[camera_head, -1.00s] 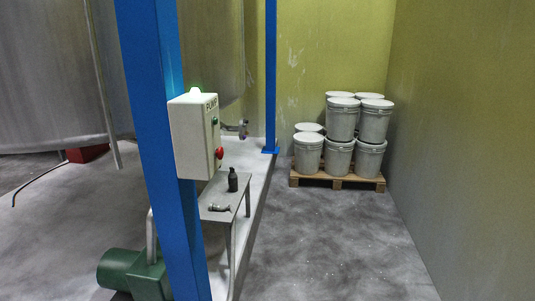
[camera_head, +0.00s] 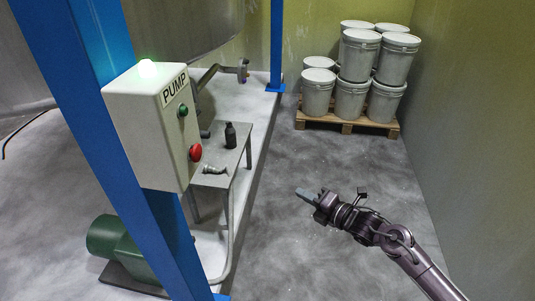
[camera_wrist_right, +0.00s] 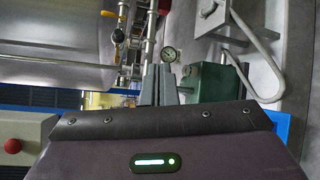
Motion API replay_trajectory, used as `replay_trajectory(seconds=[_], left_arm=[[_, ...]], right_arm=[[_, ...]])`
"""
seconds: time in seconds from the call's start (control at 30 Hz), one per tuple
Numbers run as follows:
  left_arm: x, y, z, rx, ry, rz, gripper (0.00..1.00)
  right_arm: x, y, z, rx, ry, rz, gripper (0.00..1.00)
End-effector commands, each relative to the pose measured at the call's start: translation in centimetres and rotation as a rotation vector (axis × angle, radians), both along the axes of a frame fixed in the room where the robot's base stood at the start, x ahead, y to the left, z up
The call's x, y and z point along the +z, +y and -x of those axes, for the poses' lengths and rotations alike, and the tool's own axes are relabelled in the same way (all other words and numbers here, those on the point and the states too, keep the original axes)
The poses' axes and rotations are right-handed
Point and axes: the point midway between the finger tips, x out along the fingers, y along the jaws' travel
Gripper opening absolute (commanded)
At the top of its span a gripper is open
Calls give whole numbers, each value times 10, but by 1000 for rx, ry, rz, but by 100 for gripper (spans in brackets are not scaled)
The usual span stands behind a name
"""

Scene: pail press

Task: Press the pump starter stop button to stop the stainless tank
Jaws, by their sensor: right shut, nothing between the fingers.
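The pump starter is a pale box (camera_head: 150,125) marked PUMP, fixed to a blue post in the head view. Its right-hand face bears a green button (camera_head: 183,110) above a red button (camera_head: 195,152). A lamp (camera_head: 147,68) on its top glows green. My right gripper (camera_head: 306,194) is shut and empty, to the right of the box and lower in the picture, apart from it. In the right wrist view its closed fingers (camera_wrist_right: 159,85) show, and a red button (camera_wrist_right: 13,146) is at the left edge. The stainless tank (camera_head: 180,25) stands behind the post. My left gripper is not in view.
A blue post (camera_head: 85,90) carries the box. A small metal bench (camera_head: 228,160) with a dark bottle (camera_head: 230,135) stands behind it. A green motor (camera_head: 125,240) is at the post's foot. White pails (camera_head: 352,98) stand on a pallet at the back. The floor between is clear.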

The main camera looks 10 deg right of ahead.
Motion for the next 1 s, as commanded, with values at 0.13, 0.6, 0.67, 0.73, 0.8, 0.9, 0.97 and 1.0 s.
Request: replay_trajectory(seconds=[0.13, 0.6, 0.67, 0.73, 0.8, 0.9, 0.97, 1.0], left_arm=[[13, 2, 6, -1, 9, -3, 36], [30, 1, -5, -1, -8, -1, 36], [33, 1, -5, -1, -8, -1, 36], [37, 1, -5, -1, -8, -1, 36], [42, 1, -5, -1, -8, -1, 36], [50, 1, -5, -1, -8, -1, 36], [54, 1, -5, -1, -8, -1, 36], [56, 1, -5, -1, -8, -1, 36]], right_arm=[[122, 46, 21, 242, -387, 236, 0], [258, 126, 130, 631, -1113, 625, 0], [260, 130, 130, 632, -1121, 628, 0], [260, 135, 128, 631, -1119, 627, 0], [262, 143, 125, 630, -1119, 625, 0], [262, 158, 121, 632, -1118, 624, 0], [262, 165, 118, 628, -1118, 624, 0], [262, 170, 116, 629, -1117, 624, 0]])
